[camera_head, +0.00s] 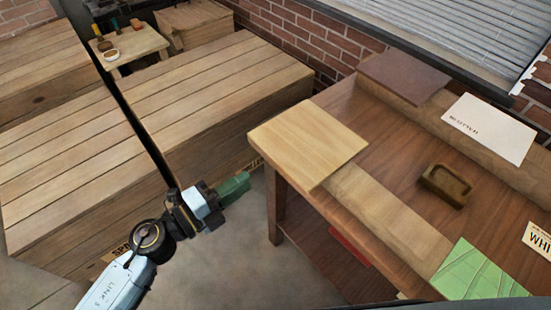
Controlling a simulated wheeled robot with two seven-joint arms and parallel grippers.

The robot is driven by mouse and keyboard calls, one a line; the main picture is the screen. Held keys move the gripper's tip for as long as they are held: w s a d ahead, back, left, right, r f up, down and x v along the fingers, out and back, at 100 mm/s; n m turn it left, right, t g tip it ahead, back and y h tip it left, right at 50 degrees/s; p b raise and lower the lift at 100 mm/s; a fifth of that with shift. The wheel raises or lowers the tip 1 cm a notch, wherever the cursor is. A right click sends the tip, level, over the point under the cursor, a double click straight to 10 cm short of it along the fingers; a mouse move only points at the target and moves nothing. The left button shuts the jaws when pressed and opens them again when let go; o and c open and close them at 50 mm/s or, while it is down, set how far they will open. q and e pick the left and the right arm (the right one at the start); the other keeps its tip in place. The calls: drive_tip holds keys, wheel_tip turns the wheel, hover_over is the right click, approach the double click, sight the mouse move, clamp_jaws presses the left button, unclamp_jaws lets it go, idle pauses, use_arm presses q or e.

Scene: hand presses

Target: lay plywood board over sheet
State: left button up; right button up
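A pale square plywood board (308,141) lies at the left end of the brown table (365,115), its left corner at the table's edge. Several sheets are in view: a white lettered sheet (490,127) at the back right, a green leaf-patterned sheet (478,274) at the front, and a white card (540,240) cut off by the right edge. The plywood covers none of these. My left gripper (236,189), with a green part at its tip, is left of the table, below and apart from the board. Its finger opening cannot be made out. My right gripper is out of view.
A small brown wooden block with a hollow (446,185) sits mid-table. A dark brown board (404,78) lies at the back. Pale wooden strips run along the front (390,213) and back. Large wooden crates (205,90) stand left, near my arm, before a brick wall.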

sight(275, 161)
use_arm(q)
drive_tip(key=x, duration=0.8)
drive_tip(key=shift+w+d+r, duration=0.15)
drive_tip(key=shift+w+d, duration=0.4)
drive_tip(key=shift+d, duration=0.2)
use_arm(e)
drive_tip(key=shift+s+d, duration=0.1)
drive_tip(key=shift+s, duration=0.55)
use_arm(q)
drive_tip(key=shift+c, duration=0.5)
clamp_jaws()
